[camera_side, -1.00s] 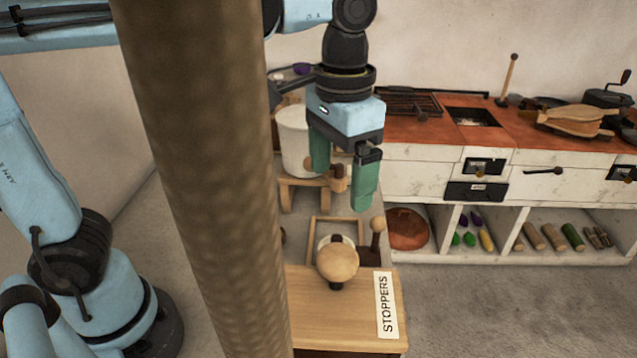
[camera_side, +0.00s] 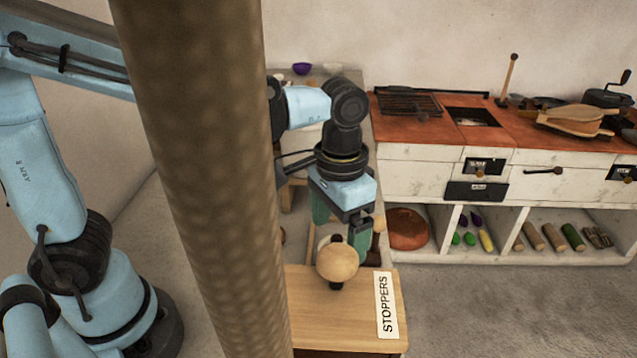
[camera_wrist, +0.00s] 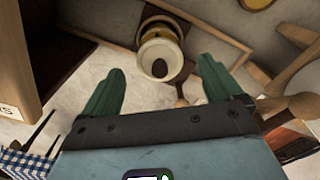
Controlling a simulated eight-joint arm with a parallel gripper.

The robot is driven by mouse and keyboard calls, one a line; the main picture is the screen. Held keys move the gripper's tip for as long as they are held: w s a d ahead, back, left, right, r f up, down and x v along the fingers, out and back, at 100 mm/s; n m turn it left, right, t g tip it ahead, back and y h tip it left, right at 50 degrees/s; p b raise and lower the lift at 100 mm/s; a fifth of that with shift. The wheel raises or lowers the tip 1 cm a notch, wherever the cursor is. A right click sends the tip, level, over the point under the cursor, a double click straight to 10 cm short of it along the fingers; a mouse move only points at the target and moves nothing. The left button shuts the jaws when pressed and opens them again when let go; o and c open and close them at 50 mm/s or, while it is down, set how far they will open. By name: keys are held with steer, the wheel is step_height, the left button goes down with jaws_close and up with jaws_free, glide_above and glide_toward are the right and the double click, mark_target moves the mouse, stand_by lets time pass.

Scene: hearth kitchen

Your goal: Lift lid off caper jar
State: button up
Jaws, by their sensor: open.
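A pale, round jar, apparently the caper jar, shows in the wrist view with its cream lid (camera_wrist: 157,50) and dark brown knob (camera_wrist: 160,68). It stands inside a low wooden frame. My gripper (camera_wrist: 160,82) is open and empty, its green fingers spread to either side of the jar's line and apart from the lid. In the side view my gripper (camera_side: 341,232) is low, just behind the wooden ball stopper. There the jar is mostly hidden; a dark knob (camera_side: 336,239) shows above the ball.
The wooden ball stopper (camera_side: 337,263) stands on the box labelled STOPPERS (camera_side: 310,310), close in front of my gripper. Wooden spoon-like tools (camera_wrist: 292,78) lie right of the jar in the wrist view. A thick post blocks part of the side view.

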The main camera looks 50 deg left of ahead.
steer(key=shift+f, duration=0.85)
steer(key=c, duration=1.1)
steer(key=shift+r, duration=0.1)
